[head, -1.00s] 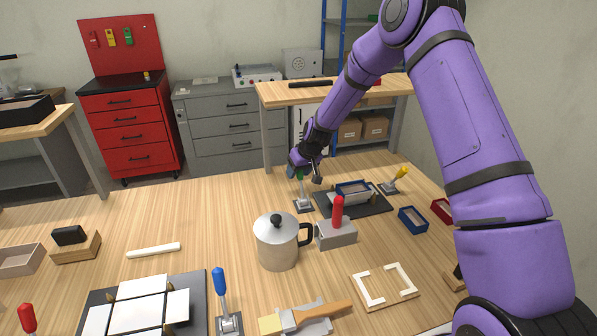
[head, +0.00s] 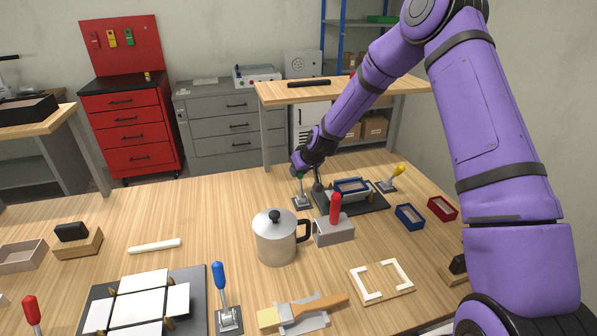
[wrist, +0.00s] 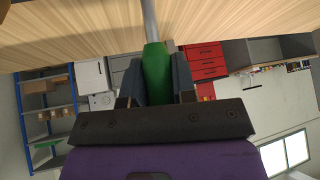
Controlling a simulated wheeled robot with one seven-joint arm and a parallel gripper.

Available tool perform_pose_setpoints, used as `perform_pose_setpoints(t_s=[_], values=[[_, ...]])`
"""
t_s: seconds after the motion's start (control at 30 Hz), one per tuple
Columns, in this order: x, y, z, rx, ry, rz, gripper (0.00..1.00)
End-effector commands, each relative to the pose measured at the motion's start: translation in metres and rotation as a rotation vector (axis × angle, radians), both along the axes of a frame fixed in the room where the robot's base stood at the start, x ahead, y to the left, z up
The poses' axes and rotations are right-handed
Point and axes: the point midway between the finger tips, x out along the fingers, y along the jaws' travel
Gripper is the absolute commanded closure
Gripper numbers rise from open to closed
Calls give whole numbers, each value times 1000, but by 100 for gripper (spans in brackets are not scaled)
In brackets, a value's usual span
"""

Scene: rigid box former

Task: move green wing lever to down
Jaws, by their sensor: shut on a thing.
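The green wing lever (head: 301,177) stands near the back of the workbench, beside the dark former board, with its metal shaft roughly upright on a small grey base (head: 302,203). My gripper (head: 301,172) is at its top and hides much of the handle in the head view. In the wrist view the green handle (wrist: 155,72) lies between the two dark fingers of my gripper (wrist: 156,80), which are shut on it. The metal shaft (wrist: 149,20) runs from the handle towards the wooden bench top.
The black former board (head: 372,200) with a blue-edged box (head: 352,187) is right of the lever. A yellow lever (head: 391,178) stands behind it. A steel pot (head: 275,240) and a red-handled block (head: 334,228) stand in front. The bench left of the lever is clear.

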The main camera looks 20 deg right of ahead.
Motion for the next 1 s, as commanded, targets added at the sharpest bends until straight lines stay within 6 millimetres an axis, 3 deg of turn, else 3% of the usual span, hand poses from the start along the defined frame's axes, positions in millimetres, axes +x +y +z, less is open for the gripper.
perform_pose_setpoints(t_s=[0.5,1.0], values=[[-36,0,5,1,-343,1,100],[-46,0,5,0,-440,0,100]])
